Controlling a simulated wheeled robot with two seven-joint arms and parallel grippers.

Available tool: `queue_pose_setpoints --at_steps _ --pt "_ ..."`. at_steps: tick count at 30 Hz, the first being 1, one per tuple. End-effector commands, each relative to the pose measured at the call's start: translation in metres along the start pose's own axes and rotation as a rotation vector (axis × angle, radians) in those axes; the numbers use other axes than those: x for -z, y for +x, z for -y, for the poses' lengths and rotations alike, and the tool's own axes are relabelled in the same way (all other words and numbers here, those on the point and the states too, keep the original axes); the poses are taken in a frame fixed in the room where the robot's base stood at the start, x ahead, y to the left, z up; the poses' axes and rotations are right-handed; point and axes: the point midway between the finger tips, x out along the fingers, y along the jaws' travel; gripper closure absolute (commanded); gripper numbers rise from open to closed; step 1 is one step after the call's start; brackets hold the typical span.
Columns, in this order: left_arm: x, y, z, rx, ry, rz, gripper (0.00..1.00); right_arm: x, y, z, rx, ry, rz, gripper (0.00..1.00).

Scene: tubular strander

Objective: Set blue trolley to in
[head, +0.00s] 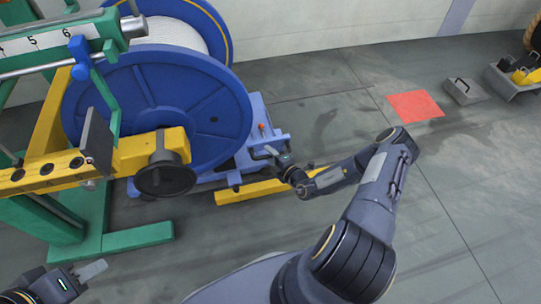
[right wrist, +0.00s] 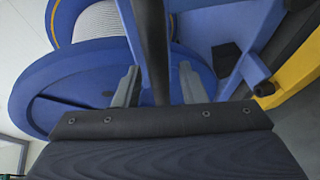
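The blue trolley (head: 258,125) stands low on the floor, beside and partly behind the large blue reel (head: 165,100). It has a small red knob on top. My right gripper (head: 268,152) is at the trolley's near right side. In the right wrist view its two fingers (right wrist: 158,88) are apart, with a dark bar (right wrist: 152,45) running between them. A gap shows between the bar and the right finger, and I cannot tell whether the left finger touches it. My left gripper (head: 88,272) is at the lower left, away from the trolley; its opening is unclear.
A green and yellow machine frame (head: 60,150) with a black handwheel (head: 165,180) stands at the left. A yellow floor bar (head: 250,190) lies below the trolley. A red floor square (head: 415,106) and a grey block (head: 463,91) are at the right.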

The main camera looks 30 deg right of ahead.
Motion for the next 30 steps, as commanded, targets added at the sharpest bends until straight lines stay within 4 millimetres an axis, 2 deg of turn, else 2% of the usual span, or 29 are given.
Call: queue_pose_setpoints --at_steps 5,12,16,21,30 --pt "0.003 -0.005 -0.002 0.0 0.0 0.0 0.64 -0.002 -0.013 -0.001 0.002 0.0 0.005 0.63" --pt "0.008 -0.016 -0.007 0.0 0.0 0.0 0.64 0.0 -0.054 -0.002 0.003 0.001 0.001 0.63" --pt "0.01 -0.019 -0.009 0.0 0.0 0.0 0.64 0.001 -0.07 -0.001 0.002 0.0 0.0 0.63" --pt "0.01 -0.02 -0.009 0.0 0.0 0.0 0.64 0.002 -0.077 0.0 0.001 0.0 -0.003 0.63" --pt "0.01 -0.02 -0.009 0.0 0.0 0.0 0.64 0.001 -0.077 0.0 0.0 0.0 -0.003 0.63"
